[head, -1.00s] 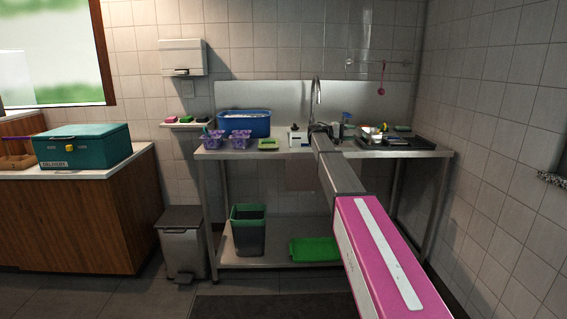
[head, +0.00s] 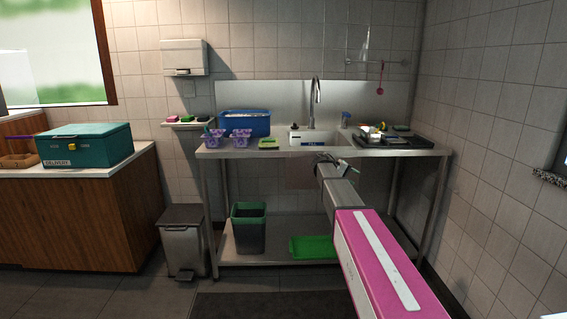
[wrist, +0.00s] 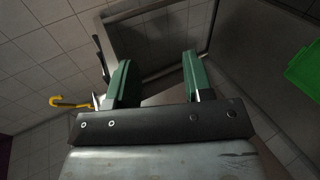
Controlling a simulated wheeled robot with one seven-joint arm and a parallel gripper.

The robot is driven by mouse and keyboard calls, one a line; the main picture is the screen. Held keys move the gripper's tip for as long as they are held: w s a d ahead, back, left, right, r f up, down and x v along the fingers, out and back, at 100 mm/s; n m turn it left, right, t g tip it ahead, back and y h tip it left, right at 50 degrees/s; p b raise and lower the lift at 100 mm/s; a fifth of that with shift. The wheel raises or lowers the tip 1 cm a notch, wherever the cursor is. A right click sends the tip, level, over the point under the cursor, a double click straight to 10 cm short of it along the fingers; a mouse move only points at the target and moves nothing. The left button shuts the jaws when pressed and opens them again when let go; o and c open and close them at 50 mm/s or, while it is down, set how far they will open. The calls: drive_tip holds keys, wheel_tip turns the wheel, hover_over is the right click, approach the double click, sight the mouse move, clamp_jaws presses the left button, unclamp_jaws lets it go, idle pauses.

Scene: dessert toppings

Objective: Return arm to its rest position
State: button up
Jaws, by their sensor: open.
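My pink and grey arm (head: 385,268) reaches forward from the bottom right of the head view. My gripper (head: 332,160) is at its far end, small and dark, in front of the steel sink table's (head: 385,151) front edge. In the wrist view my gripper (wrist: 158,80) shows two green fingers set wide apart, with nothing between them. It is open and empty.
Two purple-patterned cups (head: 216,138), a blue tub (head: 246,123) and a black tray (head: 392,141) stand on the table. A green tray (head: 312,247) and a dark bin (head: 248,230) are on the lower shelf. A pedal bin (head: 184,243) stands left.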

drive_tip(key=s+a+f+y, duration=0.2)
drive_tip(key=s+f+y, duration=0.1)
drive_tip(key=s+f, duration=0.6)
drive_tip(key=s+a+f+y, duration=0.3)
drive_tip(key=s+f, duration=0.4)
drive_tip(key=s, duration=0.3)
drive_tip(key=s+a+f+y, duration=0.3)
drive_tip(key=s+a, duration=0.1)
drive_tip(key=s, duration=0.6)
drive_tip(key=s+a+f+m+g+y, duration=0.1)
drive_tip(key=s+a+f+y, duration=0.3)
drive_tip(key=s, duration=0.5)
drive_tip(key=shift+s+f+m, duration=0.2)
drive_tip(key=shift+s+m, duration=0.1)
drive_tip(key=shift+s, duration=0.05)
